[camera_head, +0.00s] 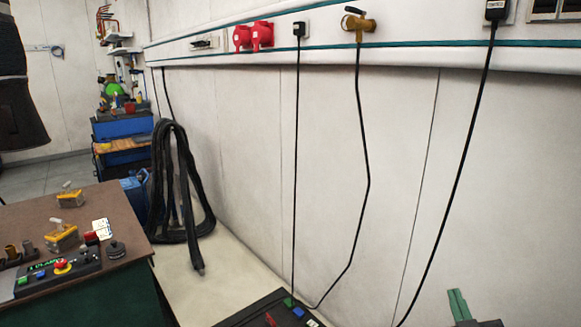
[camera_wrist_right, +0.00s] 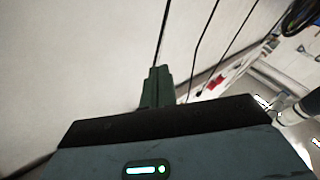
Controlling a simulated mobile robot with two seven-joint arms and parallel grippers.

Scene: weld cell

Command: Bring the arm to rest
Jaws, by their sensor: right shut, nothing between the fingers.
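My right gripper (camera_head: 458,304) shows at the bottom right of the head view, with its green fingers pointing up in front of the white wall. In the right wrist view the fingers (camera_wrist_right: 157,88) are together with nothing between them. They appear close to a black cable on the wall; I cannot tell whether they touch it. The rest of my right arm is mostly below the head view. A dark part at the upper left of the head view looks like my left arm; its gripper is not in view.
A brown-topped table (camera_head: 100,205) with a control box (camera_head: 58,271) and yellow-grey parts stands at left. A thick black hose (camera_head: 182,185) hangs by the wall. Black cables (camera_head: 297,160) hang from wall sockets. Another dark box (camera_head: 275,312) with coloured buttons is at the bottom centre.

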